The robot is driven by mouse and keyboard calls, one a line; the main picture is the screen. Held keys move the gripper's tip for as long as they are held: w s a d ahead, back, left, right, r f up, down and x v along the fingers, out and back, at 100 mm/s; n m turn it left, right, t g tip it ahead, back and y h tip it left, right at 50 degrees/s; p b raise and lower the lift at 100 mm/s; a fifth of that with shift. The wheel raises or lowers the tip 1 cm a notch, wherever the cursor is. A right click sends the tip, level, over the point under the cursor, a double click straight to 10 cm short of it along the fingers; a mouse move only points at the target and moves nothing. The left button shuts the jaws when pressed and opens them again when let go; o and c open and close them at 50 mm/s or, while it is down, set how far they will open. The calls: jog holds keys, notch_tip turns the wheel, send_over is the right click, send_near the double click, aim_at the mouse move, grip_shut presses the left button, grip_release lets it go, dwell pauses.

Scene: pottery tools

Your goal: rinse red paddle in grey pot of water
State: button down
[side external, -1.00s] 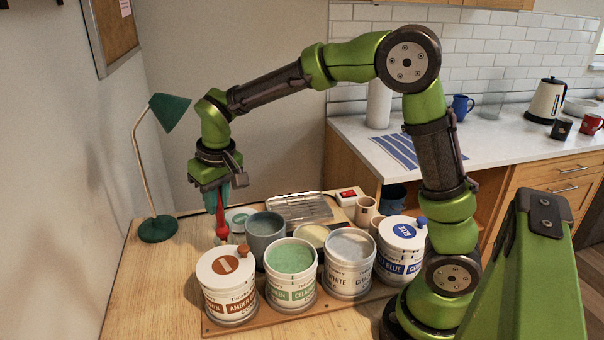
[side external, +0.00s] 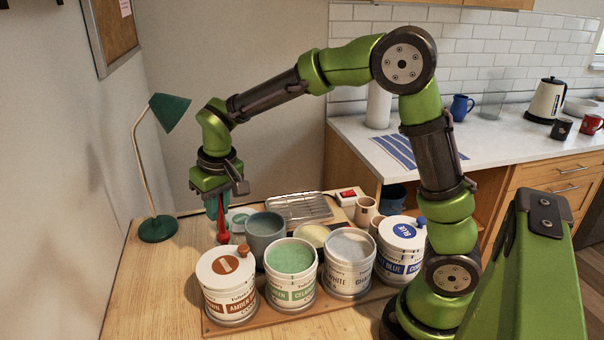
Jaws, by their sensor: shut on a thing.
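My gripper (side external: 217,205) points down at the left of the table, shut on the red paddle (side external: 221,226). The paddle hangs upright below the fingers, just left of the grey pot (side external: 265,231). The grey pot stands open behind the front row of tubs. Its inside shows a grey-blue surface.
An amber tub with its lid on (side external: 228,303), an open green tub (side external: 290,292), an open white tub (side external: 348,279) and a lidded blue tub (side external: 399,268) stand in front. A green lamp (side external: 158,229) is at the left. A wire rack (side external: 298,208) lies behind.

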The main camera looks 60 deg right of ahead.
jog(key=shift+f, duration=0.55)
dwell(0.8)
jog(key=c, duration=1)
grip_release()
jog(key=v, duration=1.7)
jog(key=s+d+f+m+t+y, duration=0.1)
jog(key=s+f+t, duration=0.1)
jog(key=s, duration=0.6)
jog(key=s+d+f+m+t+y, duration=0.1)
jog(key=s+f+t, duration=0.1)
jog(key=s+f, duration=0.3)
jog(key=s, duration=0.4)
jog(key=shift+t, duration=0.4)
